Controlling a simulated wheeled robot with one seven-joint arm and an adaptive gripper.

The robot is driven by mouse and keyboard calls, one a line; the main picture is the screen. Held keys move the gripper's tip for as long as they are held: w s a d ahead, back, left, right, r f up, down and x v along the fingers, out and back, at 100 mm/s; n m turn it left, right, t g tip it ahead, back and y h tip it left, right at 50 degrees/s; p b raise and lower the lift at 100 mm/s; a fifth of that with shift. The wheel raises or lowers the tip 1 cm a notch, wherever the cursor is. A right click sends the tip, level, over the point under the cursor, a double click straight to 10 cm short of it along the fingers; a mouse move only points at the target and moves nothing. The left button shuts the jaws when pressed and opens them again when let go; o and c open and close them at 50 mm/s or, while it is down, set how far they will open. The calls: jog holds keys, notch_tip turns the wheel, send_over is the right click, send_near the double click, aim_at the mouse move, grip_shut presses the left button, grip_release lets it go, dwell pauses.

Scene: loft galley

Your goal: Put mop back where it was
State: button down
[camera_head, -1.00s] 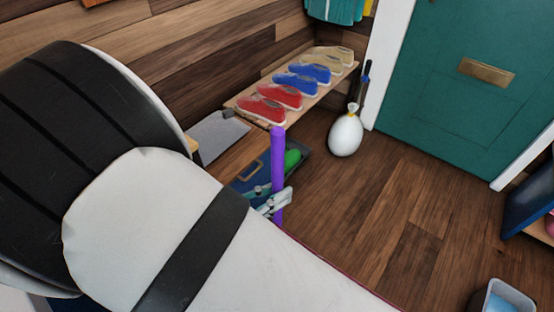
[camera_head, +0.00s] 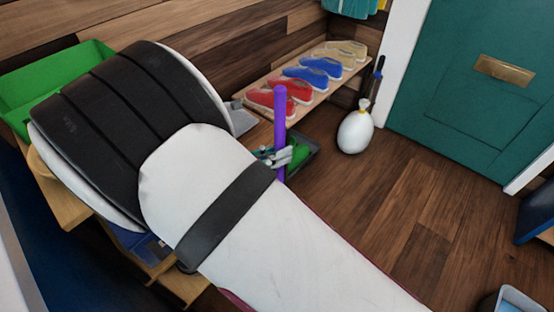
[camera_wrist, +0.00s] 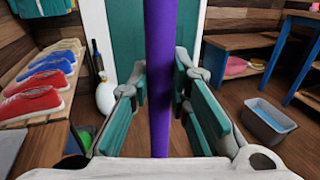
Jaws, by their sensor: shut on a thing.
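The mop shows as a purple handle (camera_head: 280,125), upright, in the head view. In the wrist view the purple handle (camera_wrist: 160,80) runs from the top edge down between the fingers. My gripper (camera_head: 272,157) is shut on the handle, with its teal finger pads (camera_wrist: 168,100) to either side of it. The mop's lower end and head are hidden in both views. My arm covers much of the left and lower middle of the head view.
A shelf (camera_head: 320,92) with red, blue and tan shoes stands along the wooden wall. A white sack (camera_head: 355,132) stands near the teal door (camera_head: 470,80). A grey bucket (camera_wrist: 268,122) is on the floor at right. A green bin (camera_head: 30,82) is at left. The middle floor is clear.

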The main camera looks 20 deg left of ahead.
jog(key=shift+f+b, duration=0.35)
jog(key=shift+f, duration=0.85)
jog(key=c, duration=1.5)
grip_release()
jog(key=p+v, duration=0.1)
jog(key=v, duration=0.6)
jog(key=shift+s+a, duration=0.2)
jog(key=shift+d, duration=0.1)
